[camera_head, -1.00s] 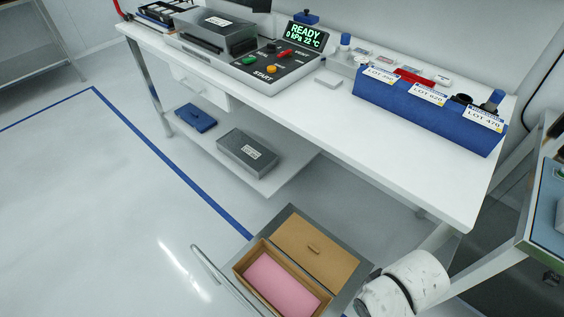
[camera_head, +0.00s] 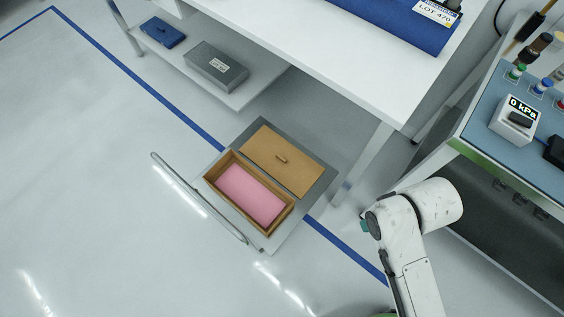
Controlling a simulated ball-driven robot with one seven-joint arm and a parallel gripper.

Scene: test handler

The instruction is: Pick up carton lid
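The carton (camera_head: 212,171) is a brown open box with a pink bottom or lining inside. My white arm (camera_head: 415,240) shows at the lower right, to the right of the cart and apart from the lid. My gripper does not show in the view.
The cart has a curved metal push handle (camera_head: 185,192) on its left side. A white workbench (camera_head: 330,70) stands behind, with a lower shelf holding a grey box (camera_head: 215,66) and a blue item (camera_head: 162,32). A blue-topped bench (camera_head: 490,150) with a gauge is at right. Floor at left is clear.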

